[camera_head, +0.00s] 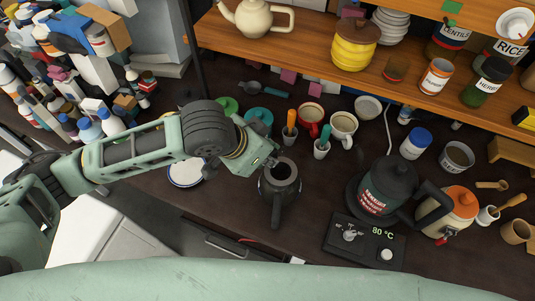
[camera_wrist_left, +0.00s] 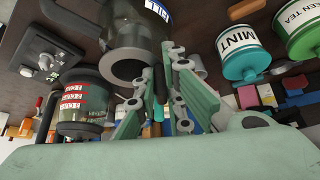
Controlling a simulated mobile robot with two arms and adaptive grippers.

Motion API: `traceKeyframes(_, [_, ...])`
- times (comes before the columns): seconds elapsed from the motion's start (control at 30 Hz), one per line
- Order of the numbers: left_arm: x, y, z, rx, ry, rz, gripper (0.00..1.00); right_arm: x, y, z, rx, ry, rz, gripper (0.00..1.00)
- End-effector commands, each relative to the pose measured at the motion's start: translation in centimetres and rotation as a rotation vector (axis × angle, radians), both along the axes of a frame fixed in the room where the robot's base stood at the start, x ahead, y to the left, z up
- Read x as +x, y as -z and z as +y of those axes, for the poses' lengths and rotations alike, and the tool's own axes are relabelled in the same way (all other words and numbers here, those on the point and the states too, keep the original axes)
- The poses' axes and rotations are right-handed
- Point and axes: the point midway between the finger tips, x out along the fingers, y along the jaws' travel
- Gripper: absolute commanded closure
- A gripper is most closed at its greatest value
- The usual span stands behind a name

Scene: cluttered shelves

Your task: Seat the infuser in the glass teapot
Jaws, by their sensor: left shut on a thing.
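The dark glass teapot (camera_head: 278,192) stands on the counter in the middle of the head view, its handle toward the front. In the left wrist view a dark glass vessel (camera_wrist_left: 138,28), which seems to be this teapot, is at the top. A grey ring (camera_wrist_left: 126,66) around a dark opening, apparently the infuser's rim, shows at its mouth. My left gripper (camera_head: 270,164) is at the teapot's upper left edge. In the left wrist view its fingers (camera_wrist_left: 160,72) meet the ring's edge, shut on what appears to be the infuser. How deep the infuser sits is hidden. My right gripper is out of view.
A dark kettle (camera_head: 388,187) and a control panel (camera_head: 363,243) reading 80 °C stand to the right. A red mug (camera_head: 310,118), a cream mug (camera_head: 343,126) and small cups are behind the teapot. A shelf (camera_head: 300,48) overhangs the back.

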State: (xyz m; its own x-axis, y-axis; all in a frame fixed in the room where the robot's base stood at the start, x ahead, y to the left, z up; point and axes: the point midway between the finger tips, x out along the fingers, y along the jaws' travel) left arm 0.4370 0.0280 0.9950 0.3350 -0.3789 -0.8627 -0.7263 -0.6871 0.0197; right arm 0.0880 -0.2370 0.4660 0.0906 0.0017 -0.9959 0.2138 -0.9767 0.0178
Motion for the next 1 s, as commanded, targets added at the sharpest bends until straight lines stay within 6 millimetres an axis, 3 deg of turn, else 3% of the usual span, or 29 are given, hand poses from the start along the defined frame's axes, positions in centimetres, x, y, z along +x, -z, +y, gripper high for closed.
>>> traceKeyframes(0.83, [0.0, 2.6, 0.0, 0.0, 0.001, 0.0, 1.0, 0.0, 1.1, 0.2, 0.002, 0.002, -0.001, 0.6])
traceKeyframes(0.87, [0.0, 2.6, 0.0, -0.001, 0.001, 0.0, 0.9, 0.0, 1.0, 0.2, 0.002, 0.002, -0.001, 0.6])
traceKeyframes(1.0, [0.0, 2.5, 0.0, 0.0, 0.001, 0.0, 0.78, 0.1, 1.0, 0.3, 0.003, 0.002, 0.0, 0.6])
